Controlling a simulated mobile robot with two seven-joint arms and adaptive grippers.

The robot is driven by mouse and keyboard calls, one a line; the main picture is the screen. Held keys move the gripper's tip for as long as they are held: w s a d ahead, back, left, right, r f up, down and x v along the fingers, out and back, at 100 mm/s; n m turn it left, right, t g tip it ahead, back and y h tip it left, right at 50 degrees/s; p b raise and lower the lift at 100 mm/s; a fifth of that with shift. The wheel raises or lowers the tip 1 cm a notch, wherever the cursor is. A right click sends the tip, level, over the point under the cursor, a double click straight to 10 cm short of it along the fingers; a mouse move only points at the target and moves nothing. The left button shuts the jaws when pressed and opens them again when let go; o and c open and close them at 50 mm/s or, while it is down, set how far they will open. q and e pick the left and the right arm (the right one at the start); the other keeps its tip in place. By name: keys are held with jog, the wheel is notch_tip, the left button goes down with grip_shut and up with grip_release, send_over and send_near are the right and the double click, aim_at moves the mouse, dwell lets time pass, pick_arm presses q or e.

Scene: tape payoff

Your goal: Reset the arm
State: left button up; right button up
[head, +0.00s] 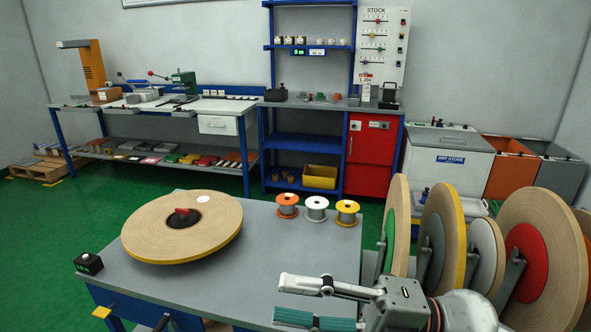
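My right gripper (281,301) reaches in from the bottom right, over the front right part of the grey table (270,255). Its two fingers are spread, with bare table top showing between them, and it holds nothing. Part of my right arm (465,311) shows behind it. My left gripper and arm are not in view. A large tan tape roll (150,228) with a yellow edge lies flat at the table's back left, apart from the gripper. A red knob (182,212) stands at its dark centre.
Three small spools, orange (288,205), white (316,208) and yellow-orange (347,211), stand at the table's back edge. Upright tape rolls (443,240) crowd the right, close to my arm. A black button box (89,263) sits at the left corner. The table's middle is clear.

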jog(key=w+d+f+m+t+h+p, duration=0.1)
jog(key=w+d+f+m+t+h, duration=0.6)
jog(key=m, duration=0.5)
jog(key=w+d+f+m+t+h+p, duration=0.1)
jog(key=w+d+f+m+t+h, duration=0.3)
jog(key=f+m+t, duration=0.6)
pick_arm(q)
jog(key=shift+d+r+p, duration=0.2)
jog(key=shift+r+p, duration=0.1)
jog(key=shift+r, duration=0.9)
pick_arm(e)
jog(key=s+d+f+m+g+h, duration=0.3)
jog(key=s+f, duration=0.6)
jog(key=f, duration=0.3)
jog(key=s+d+f+m+g+h, duration=0.3)
jog(key=s+d+f+m, duration=0.3)
jog(key=f, duration=0.7)
jog(key=s+g, duration=0.1)
jog(key=s, duration=0.1)
jog(key=shift+s+g, duration=0.3)
jog(key=shift+s, duration=0.05)
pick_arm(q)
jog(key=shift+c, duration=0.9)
pick_arm(e)
jog(key=c, duration=0.4)
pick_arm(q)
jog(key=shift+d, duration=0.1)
pick_arm(e)
jog(key=shift+o, duration=0.2)
jog(key=shift+d, duration=0.1)
